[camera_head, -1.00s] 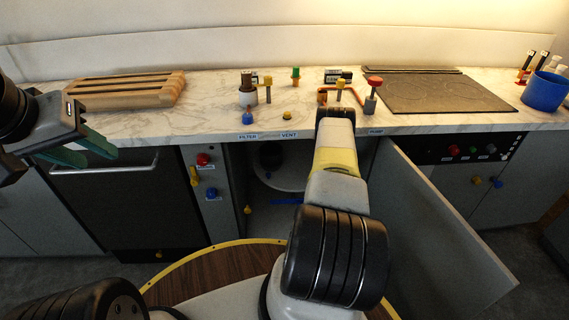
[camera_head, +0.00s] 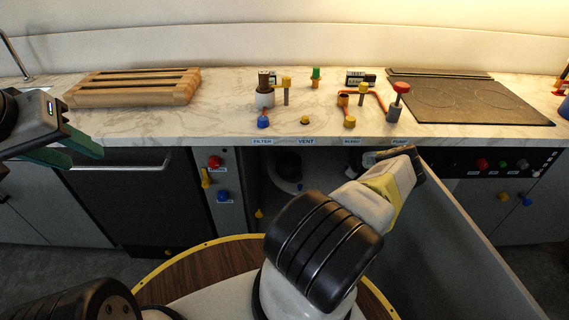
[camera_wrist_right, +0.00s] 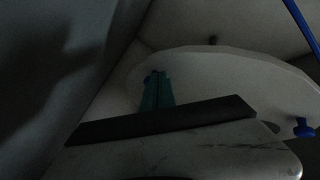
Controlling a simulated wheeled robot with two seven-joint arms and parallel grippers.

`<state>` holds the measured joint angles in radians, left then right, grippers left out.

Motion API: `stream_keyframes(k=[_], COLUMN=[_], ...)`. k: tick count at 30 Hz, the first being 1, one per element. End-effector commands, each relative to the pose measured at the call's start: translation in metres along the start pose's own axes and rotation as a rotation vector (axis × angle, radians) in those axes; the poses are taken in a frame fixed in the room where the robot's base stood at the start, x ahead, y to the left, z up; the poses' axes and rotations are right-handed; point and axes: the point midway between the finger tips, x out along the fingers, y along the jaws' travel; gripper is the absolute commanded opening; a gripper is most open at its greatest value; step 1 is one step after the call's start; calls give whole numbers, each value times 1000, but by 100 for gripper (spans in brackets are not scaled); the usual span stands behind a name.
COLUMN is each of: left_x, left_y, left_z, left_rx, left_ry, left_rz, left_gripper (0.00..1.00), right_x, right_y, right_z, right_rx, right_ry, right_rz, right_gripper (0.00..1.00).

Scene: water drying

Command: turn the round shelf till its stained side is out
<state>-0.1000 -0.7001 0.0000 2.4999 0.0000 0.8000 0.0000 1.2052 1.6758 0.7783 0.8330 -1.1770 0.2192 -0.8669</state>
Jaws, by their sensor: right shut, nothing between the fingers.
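My left gripper (camera_head: 80,148) is open and empty at the left, before the counter.
The open cabinet door (camera_head: 470,240) stands right of my right arm. The marble counter (camera_head: 215,115) above bears a slatted wooden board (camera_head: 135,87), coloured valves (camera_head: 265,95) and a dark hob (camera_head: 470,100). A yellow-edged round wooden floor panel (camera_head: 215,268) lies below.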

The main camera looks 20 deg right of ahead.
Motion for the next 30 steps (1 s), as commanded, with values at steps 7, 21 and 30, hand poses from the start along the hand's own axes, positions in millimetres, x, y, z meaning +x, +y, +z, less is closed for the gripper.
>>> stream_keyframes(k=[7, 21, 30], left_x=[0, 0, 0], left_y=[0, 0, 0], left_z=[0, 0, 0], left_rx=[0, 0, 0], left_ry=[0, 0, 0], left_rz=[0, 0, 0], left_gripper=[39, 39, 39], right_x=[5, 12, 12], right_y=[22, 31, 30], right_z=[11, 11, 12], right_rx=[18, 17, 17], right_ry=[-11, -7, -7], right_rz=[12, 6, 4], right_gripper=[0, 0, 0])
